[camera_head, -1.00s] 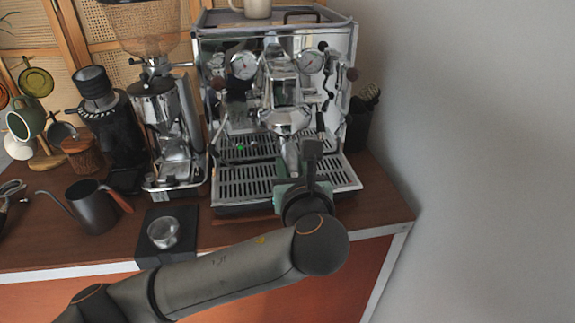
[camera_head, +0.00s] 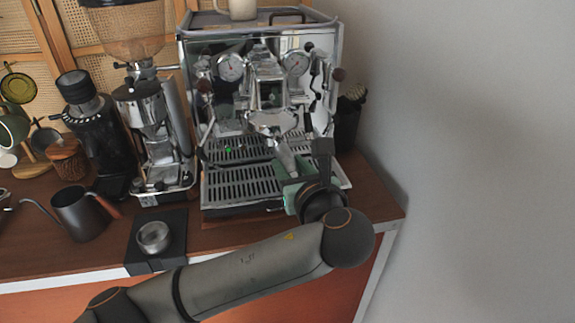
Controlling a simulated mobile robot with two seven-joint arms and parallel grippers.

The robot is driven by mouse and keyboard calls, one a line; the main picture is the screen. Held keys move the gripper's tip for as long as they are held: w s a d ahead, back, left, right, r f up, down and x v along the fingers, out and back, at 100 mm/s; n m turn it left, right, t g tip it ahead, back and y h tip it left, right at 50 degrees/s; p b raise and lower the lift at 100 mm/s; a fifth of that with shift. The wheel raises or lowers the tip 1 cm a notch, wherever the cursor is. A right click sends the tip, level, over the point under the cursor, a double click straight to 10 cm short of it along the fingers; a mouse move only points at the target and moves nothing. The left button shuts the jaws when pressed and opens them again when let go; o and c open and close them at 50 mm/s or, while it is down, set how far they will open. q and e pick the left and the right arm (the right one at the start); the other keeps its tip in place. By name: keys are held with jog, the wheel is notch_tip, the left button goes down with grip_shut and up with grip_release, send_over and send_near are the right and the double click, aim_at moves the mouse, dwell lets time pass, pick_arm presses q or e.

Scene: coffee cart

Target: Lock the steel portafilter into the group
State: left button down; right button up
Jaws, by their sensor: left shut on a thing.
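The espresso machine (camera_head: 215,70) stands at the back of the counter, with its chrome group (camera_head: 270,95) at front centre. The steel portafilter (camera_head: 284,155) is at the underside of the group, its handle pointing toward me and slanting right. I cannot tell whether its lugs are seated in the group. My left gripper (camera_head: 301,172) is shut on the portafilter's handle, above the front right of the drip tray (camera_head: 235,186). The gripper hides the handle's near end. My right gripper is out of view.
Left of the machine are a grinder (camera_head: 155,120), a black grinder (camera_head: 95,125) and a dark kettle (camera_head: 78,212). A steam wand and levers flank the group. A wall is at right.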

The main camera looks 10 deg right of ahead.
pick_arm(q)
jog(key=shift+r, duration=0.2)
jog(key=c, duration=0.7)
grip_release()
jog(key=shift+o, duration=1.3)
jog(key=shift+f, duration=0.1)
jog(key=shift+f, duration=0.1)
jog(key=p+v, duration=0.6)
jog(key=v, duration=0.6)
